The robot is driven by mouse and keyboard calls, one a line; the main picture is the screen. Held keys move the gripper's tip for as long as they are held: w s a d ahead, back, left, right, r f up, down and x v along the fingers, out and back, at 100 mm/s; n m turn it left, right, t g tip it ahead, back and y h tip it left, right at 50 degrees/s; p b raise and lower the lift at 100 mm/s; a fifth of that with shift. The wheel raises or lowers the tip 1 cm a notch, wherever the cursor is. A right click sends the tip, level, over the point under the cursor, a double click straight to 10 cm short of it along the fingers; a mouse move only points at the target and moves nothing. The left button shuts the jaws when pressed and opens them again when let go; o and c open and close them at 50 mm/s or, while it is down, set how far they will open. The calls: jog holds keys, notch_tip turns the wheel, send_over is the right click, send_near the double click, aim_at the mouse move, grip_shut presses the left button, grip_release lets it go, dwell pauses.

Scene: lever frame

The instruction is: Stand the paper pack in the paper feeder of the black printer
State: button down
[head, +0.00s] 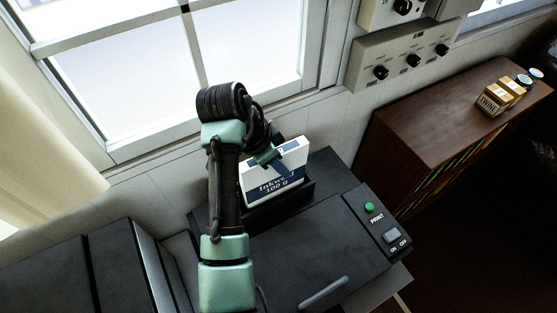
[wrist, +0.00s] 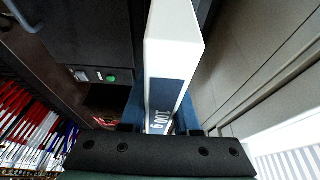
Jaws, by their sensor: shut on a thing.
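The paper pack (head: 275,186) is white with a dark blue band and lettering, and stands upright at the rear of the black printer (head: 310,248). Its lower edge is hidden behind the front wall of the dark paper feeder (head: 285,205); I cannot tell whether it rests on the bottom. My gripper (head: 272,152) is at the pack's top edge, shut on it. In the wrist view the pack (wrist: 172,50) runs away from between the fingers of my gripper (wrist: 160,118), beside the printer body (wrist: 90,35).
The printer has a green print button (head: 369,207) and an on/off switch (head: 392,237). A window (head: 170,75) and wall panels with knobs (head: 410,58) are behind. A brown bookcase (head: 450,110) with small boxes (head: 500,97) stands at the right.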

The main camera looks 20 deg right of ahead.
jog(key=shift+f+b, duration=0.3)
jog(key=shift+f, duration=0.2)
jog(key=c, duration=0.6)
grip_release()
jog(key=shift+o, duration=0.2)
jog(key=shift+f, duration=0.1)
jog(key=v, duration=1.3)
jog(key=shift+d+p, duration=0.1)
jog(key=shift+p, duration=0.2)
